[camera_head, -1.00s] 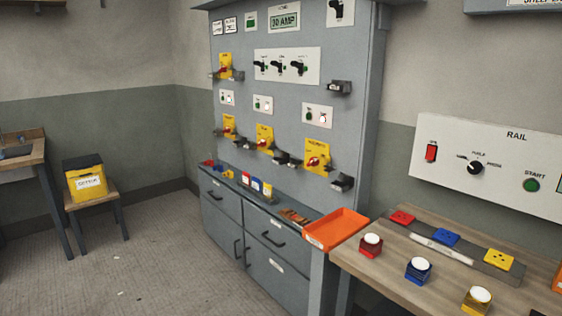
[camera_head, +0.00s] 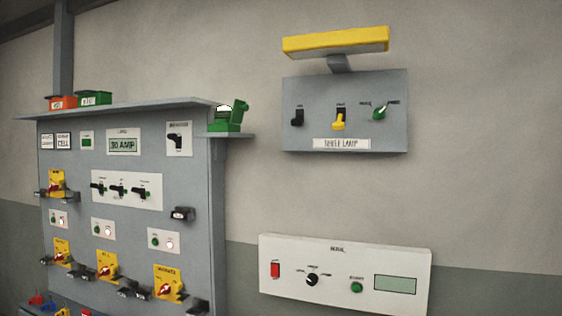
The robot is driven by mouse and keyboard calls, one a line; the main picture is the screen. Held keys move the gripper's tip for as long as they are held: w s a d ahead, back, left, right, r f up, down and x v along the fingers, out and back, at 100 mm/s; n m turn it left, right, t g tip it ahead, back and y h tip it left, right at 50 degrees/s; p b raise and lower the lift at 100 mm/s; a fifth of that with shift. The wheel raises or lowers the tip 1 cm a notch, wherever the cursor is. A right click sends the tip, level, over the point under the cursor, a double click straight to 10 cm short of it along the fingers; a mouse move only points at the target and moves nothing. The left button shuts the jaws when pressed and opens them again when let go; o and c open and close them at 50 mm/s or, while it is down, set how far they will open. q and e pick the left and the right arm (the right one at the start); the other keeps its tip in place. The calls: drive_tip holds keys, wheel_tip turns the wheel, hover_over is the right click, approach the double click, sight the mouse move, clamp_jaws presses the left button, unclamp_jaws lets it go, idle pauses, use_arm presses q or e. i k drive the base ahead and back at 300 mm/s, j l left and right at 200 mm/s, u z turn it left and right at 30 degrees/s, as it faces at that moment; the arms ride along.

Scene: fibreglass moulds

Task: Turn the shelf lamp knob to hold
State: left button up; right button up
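The shelf lamp panel (camera_head: 345,112) is a grey box on the wall at the upper right, with a label plate (camera_head: 341,143) reading roughly "SHELF LAMP". A yellow lamp head (camera_head: 336,41) sits above it on a short grey arm. The green knob's pointer is tilted, with small labels on both sides too small to read surely. Neither of my grippers is in view.
A white rail panel (camera_head: 345,275) with a red switch, black knob, green button and display is mounted below. A large grey switchboard (camera_head: 130,190) stands at left. A small side shelf (camera_head: 231,135) holds a green object (camera_head: 229,118). Bare wall surrounds the lamp panel.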

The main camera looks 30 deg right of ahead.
sight(378, 114)
drive_tip(key=z, duration=1.2)
